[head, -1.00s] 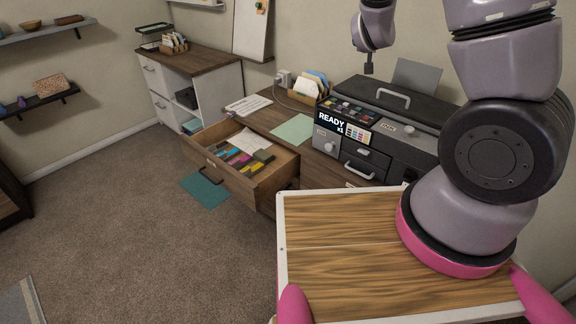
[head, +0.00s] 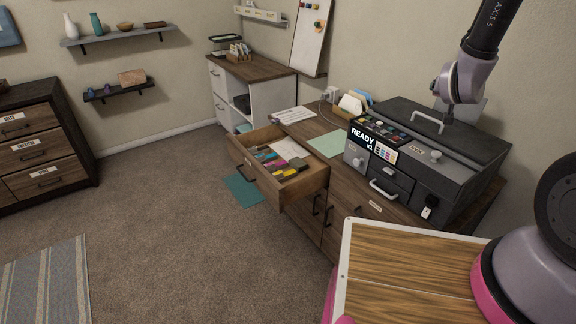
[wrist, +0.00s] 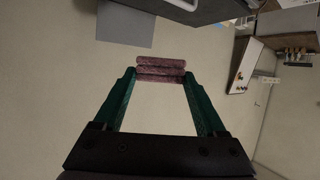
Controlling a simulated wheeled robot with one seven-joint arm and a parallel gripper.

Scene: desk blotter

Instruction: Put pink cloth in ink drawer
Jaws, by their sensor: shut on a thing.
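My gripper (wrist: 160,76) shows in the wrist view with two green fingers. It is shut on a folded, mauve-pink cloth (wrist: 161,66) held across the fingertips. In the head view my arm's end is above the grey printer; the cloth is not clear there. A wooden desk drawer (head: 240,157) stands pulled out, left of the printer and well away from my gripper. It holds several coloured blocks (head: 268,157) and white paper (head: 291,149). Its label is too small to read, so I cannot tell whether it is the ink drawer.
The grey printer (head: 466,147) stands on the desk, with a pale green sheet (head: 327,144) beside it. A teal mat (head: 242,190) lies below the open drawer. A dark dresser (head: 62,142) with labelled, shut drawers stands left. The carpet between is clear.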

